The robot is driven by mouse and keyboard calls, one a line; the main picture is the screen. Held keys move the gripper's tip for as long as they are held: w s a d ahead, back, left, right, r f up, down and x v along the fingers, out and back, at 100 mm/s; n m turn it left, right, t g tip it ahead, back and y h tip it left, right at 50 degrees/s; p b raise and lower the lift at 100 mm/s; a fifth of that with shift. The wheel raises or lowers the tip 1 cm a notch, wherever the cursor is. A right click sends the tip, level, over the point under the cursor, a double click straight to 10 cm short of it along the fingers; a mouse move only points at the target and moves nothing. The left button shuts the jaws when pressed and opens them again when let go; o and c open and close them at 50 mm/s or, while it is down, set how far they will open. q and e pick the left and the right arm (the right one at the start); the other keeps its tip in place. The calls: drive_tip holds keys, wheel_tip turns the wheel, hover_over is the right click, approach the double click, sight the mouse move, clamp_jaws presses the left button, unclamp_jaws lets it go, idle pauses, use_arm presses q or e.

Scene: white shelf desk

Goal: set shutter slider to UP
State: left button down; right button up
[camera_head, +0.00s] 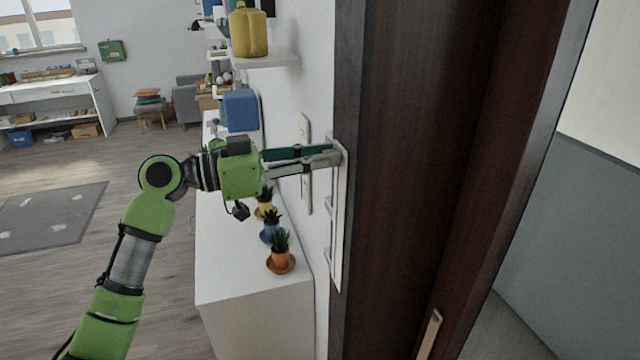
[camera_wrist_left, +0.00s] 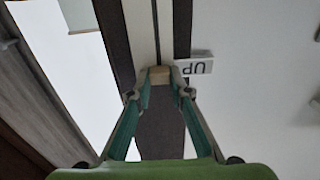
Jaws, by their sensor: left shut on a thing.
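The shutter slider's pale vertical track (camera_head: 338,240) is mounted on the wall beside the dark door frame. My left gripper (camera_head: 337,156) reaches its upper part in the head view. In the left wrist view, the gripper's fingertips (camera_wrist_left: 159,77) are shut on a small tan slider knob (camera_wrist_left: 159,74) on the track. A white label reading "UP" (camera_wrist_left: 194,67) appears upside down just beside the knob and right fingertip. The knob is hidden by the fingers in the head view. My right gripper is not in view.
A white cabinet (camera_head: 245,275) below the arm holds several potted plants, including an orange pot (camera_head: 281,262). A shelf (camera_head: 265,61) with a yellow container (camera_head: 248,30) juts out above. Wall switch plates (camera_head: 304,128) are close behind the gripper. The dark door (camera_head: 430,120) stands right.

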use_arm(q)
drive_tip(key=shift+a+r, duration=0.1)
drive_tip(key=shift+r, duration=0.35)
drive_tip(key=c, duration=1.8)
unclamp_jaws()
drive_tip(key=shift+c, duration=0.2)
drive_tip(key=shift+f, duration=0.1)
drive_tip(key=v, duration=1.1)
drive_tip(key=shift+s+a, duration=0.2)
drive_tip(key=shift+a, duration=0.15)
